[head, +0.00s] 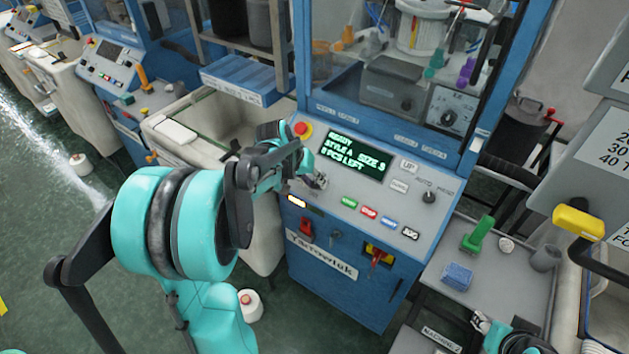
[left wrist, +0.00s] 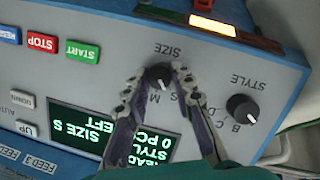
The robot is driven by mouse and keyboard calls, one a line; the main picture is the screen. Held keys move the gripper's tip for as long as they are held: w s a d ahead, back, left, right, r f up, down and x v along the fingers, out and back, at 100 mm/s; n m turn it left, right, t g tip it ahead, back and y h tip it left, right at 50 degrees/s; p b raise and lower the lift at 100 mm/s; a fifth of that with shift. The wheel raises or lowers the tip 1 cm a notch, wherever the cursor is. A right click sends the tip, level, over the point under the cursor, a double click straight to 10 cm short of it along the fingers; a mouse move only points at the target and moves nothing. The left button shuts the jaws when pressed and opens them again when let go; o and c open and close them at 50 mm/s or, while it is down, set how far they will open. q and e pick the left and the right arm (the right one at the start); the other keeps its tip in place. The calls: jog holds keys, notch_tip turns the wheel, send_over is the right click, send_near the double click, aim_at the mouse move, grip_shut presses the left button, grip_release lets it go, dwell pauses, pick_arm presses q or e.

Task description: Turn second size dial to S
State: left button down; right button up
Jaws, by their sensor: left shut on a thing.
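The size dial (left wrist: 158,77) is a small black knob on the grey panel of the blue machine, under the printed word SIZE in the upside-down left wrist view. My left gripper (head: 318,181) is shut on it, with a finger on each side of the knob (left wrist: 153,80). An M shows beside the knob; the other marks are partly hidden by the fingers. The green-lettered display (head: 355,157) reads READY and SIZE S. In the head view the dial is hidden by my gripper. My right gripper (head: 481,322) is at the lower right, away from the panel; its opening is unclear.
The style dial (left wrist: 242,108) sits beside the size dial. Green START (left wrist: 82,50) and red STOP (left wrist: 42,42) buttons are close by. A red emergency button (head: 303,129) is at the panel's left. A side table (head: 490,285) holds a green object and a blue block.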

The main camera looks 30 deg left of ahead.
pick_arm(q)
jog(key=shift+n, duration=0.6)
jog(key=c, duration=1.3)
grip_release()
jog(key=shift+o, duration=0.2)
jog(key=v, duration=1.2)
jog(key=shift+s+a+f, duration=0.1)
jog(key=shift+a, duration=0.05)
